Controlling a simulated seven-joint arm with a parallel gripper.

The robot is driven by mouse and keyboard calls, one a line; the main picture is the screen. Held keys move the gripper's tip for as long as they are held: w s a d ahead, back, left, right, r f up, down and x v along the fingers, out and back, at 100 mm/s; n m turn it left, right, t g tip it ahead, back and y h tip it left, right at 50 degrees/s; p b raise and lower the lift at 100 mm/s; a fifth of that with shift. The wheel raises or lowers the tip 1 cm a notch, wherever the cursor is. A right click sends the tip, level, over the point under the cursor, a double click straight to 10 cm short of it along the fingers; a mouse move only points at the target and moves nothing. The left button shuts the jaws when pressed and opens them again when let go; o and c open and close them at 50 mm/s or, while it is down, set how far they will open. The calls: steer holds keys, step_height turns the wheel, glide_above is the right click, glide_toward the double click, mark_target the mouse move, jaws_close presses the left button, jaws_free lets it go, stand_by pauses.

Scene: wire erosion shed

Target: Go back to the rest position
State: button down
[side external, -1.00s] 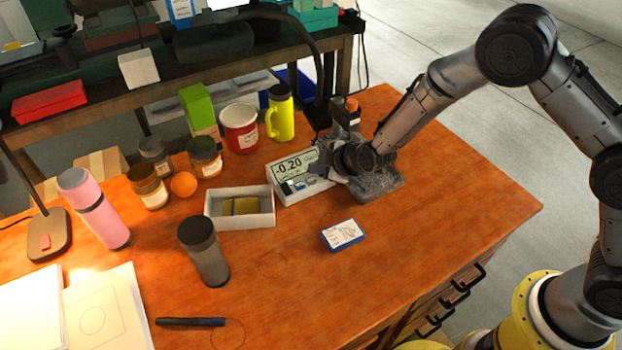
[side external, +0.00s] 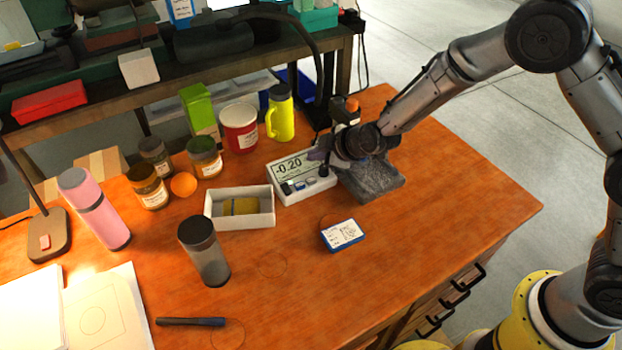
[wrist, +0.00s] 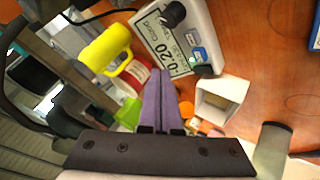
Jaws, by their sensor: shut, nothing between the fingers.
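My gripper (side external: 318,154) is above the back right of the white readout box (side external: 304,193), apart from it as far as I can tell. In the wrist view, its two purple fingers (wrist: 158,72) are together with nothing between them. The box's display reads -0.20, and the box also shows at the top of the wrist view (wrist: 172,35). A grey stone block (side external: 378,182) lies right of the box, partly hidden by my gripper.
A white open tray (side external: 264,213) holds a yellowish piece. The front right of the table is clear.

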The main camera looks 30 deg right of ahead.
steer(key=d+r+m+t, duration=0.1)
steer(key=d+r+t, duration=0.35)
steer(key=r, duration=1.35)
steer(key=s+d+r+m+g, duration=0.1)
steer(key=s+d+r+m, duration=0.1)
steer(key=s+d+r, duration=0.6)
steer(key=s+d+r+m+g+h, duration=0.1)
steer(key=s+d+r+m+g, duration=0.15)
steer(key=s, duration=1.45)
steer(key=s+d+f+m+g, duration=0.1)
steer(key=s+f+m+g, duration=0.1)
steer(key=s, duration=0.4)
steer(key=s+d+f+m+g+h, duration=0.1)
steer(key=s+f+m+g, duration=0.1)
steer(key=s+f+m, duration=0.2)
step_height(320, 180, down, 3)
steer(key=shift+s+d+r, duration=0.15)
steer(key=shift+s+d, duration=0.2)
steer(key=shift+s, duration=0.8)
